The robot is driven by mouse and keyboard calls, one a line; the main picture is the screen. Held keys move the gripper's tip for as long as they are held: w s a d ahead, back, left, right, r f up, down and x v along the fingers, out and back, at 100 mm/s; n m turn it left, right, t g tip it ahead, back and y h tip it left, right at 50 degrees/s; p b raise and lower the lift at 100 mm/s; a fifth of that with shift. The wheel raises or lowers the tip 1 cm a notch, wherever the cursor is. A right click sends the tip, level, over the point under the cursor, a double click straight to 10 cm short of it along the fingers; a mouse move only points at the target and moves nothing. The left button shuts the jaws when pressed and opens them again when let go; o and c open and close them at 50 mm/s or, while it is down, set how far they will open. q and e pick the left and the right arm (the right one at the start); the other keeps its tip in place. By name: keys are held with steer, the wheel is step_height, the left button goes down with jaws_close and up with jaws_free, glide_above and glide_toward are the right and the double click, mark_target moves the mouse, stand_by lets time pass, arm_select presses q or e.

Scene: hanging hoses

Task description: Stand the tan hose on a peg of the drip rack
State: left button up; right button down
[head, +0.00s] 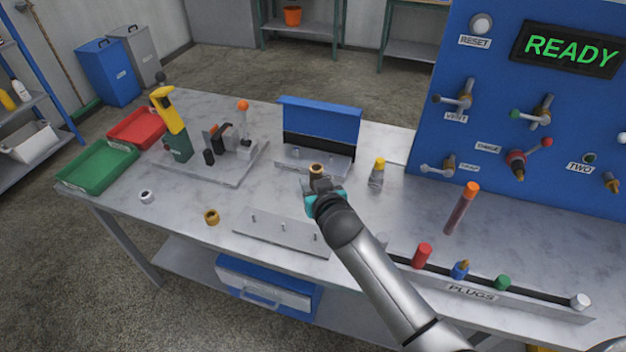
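My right gripper (322,190), with teal fingers, is in the middle of the head view, its arm coming from the lower right. It appears shut around a short upright piece with a tan rim and dark opening, taken to be the tan hose (317,170). Fingers and wrist hide its lower part. The pegs that show are bare. My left gripper is not in view.
A brass-coloured ring (211,216) and a white ring (146,197) lie at left. A blue-backed stand (318,125) is behind the gripper. A yellow-topped bottle (377,173) and orange-topped rod (462,208) stand right. The plugs rail (530,299) runs along the front right.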

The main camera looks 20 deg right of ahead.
step_height(320, 180, down, 6)
steer(key=b, duration=0.4)
steer(key=shift+r, duration=0.1)
stand_by(2.0)
steer(key=shift+f+b, duration=1.6)
steer(key=shift+f, duration=0.7)
steer(key=shift+c, duration=2.3)
jaws_free()
steer(key=p+v, duration=0.3)
steer(key=v, duration=1.2)
steer(key=shift+r, duration=0.2)
steer(key=shift+s, duration=0.1)
